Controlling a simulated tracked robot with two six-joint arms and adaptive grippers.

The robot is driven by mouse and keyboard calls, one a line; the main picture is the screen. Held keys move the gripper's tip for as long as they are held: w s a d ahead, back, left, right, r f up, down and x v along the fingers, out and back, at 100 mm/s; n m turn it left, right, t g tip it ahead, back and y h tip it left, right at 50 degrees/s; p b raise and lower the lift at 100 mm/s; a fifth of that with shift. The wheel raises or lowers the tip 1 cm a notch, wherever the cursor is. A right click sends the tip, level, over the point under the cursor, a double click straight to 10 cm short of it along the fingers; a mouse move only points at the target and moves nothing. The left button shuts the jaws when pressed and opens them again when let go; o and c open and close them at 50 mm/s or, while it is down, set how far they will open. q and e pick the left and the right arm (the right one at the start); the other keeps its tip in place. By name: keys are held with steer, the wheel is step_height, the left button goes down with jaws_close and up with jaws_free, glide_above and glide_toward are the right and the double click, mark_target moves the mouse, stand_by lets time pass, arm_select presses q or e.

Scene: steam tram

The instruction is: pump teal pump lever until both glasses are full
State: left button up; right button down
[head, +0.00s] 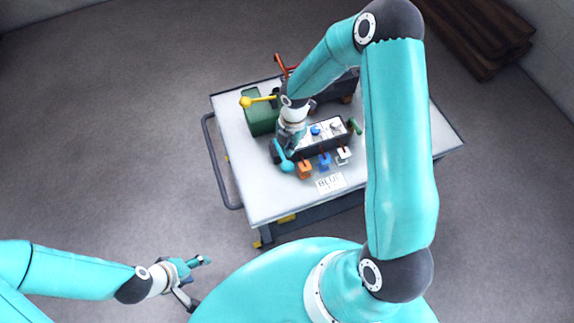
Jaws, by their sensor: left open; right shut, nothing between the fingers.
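A teal lever with a round teal knob (286,166) stands at the near left end of a dark box (325,140) on the cart. My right gripper (282,153) is at this lever, just behind the knob; its fingers are shut with nothing between them. I cannot tell whether they touch the lever. My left gripper (201,282) is open and empty, off the cart at the lower left. I cannot make out the two glasses or how full they are.
The cart top (245,190) also carries a green box (259,117) with a yellow-knobbed lever (246,101), a red lever (280,66), orange (304,171), blue (324,161) and white (344,155) parts, and a "BLUE" card (331,183). Planks (475,35) lie at upper right.

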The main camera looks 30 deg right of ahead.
mark_target(288, 163)
steer(key=shift+a+f+b, duration=0.15)
steer(key=shift+f+b, duration=0.75)
steer(key=shift+f, duration=0.35)
steer(key=shift+a+f+b, duration=0.1)
steer(key=shift+f+b, duration=0.75)
steer(key=shift+f, duration=0.35)
steer(key=shift+s, duration=0.1)
